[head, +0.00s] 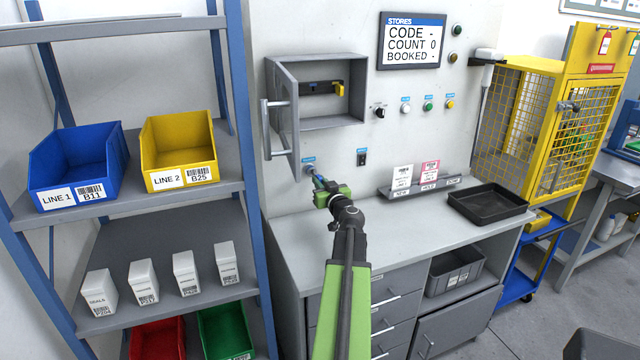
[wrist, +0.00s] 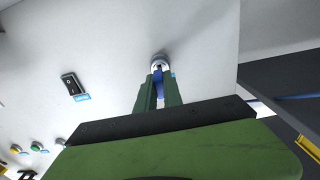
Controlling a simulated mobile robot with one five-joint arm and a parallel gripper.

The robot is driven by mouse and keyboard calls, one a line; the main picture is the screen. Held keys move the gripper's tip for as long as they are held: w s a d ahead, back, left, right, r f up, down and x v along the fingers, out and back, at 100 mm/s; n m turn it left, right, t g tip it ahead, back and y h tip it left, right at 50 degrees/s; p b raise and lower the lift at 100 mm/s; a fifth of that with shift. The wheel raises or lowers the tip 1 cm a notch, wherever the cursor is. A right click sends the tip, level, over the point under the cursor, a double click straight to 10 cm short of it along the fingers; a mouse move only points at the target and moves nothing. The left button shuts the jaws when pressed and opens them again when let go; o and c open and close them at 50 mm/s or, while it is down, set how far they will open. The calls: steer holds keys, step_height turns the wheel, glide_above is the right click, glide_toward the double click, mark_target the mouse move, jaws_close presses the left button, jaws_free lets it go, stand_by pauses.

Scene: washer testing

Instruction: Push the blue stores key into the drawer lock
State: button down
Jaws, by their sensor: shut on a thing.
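My gripper (head: 324,188) is shut on the blue key (head: 317,178) in front of the wall panel, below the open wall cabinet. In the wrist view the blue key (wrist: 158,84) sits between the two green fingers (wrist: 158,94) and points at a round silver lock (wrist: 159,60). The key's front end meets or overlaps the lock's face; I cannot tell how far in it is. In the head view the lock (head: 309,168) sits under a small blue label, its lower part close behind the key.
The open cabinet (head: 345,122) has its door (head: 285,112) swung out just above left of my gripper. A black switch (head: 362,157) is to the right. A black tray (head: 491,204) and a card holder (head: 425,187) stand on the counter (head: 400,228). Shelves with bins are at left.

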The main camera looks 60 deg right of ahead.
steer(key=shift+x, duration=1.05)
stand_by(1.0)
steer(key=shift+w+d, duration=0.2)
steer(key=shift+w+d, duration=0.1)
steer(key=shift+w, duration=0.05)
stand_by(0.5)
steer(key=shift+w+d, duration=0.15)
steer(key=shift+w, duration=0.05)
steer(key=c, duration=1.4)
jaws_free()
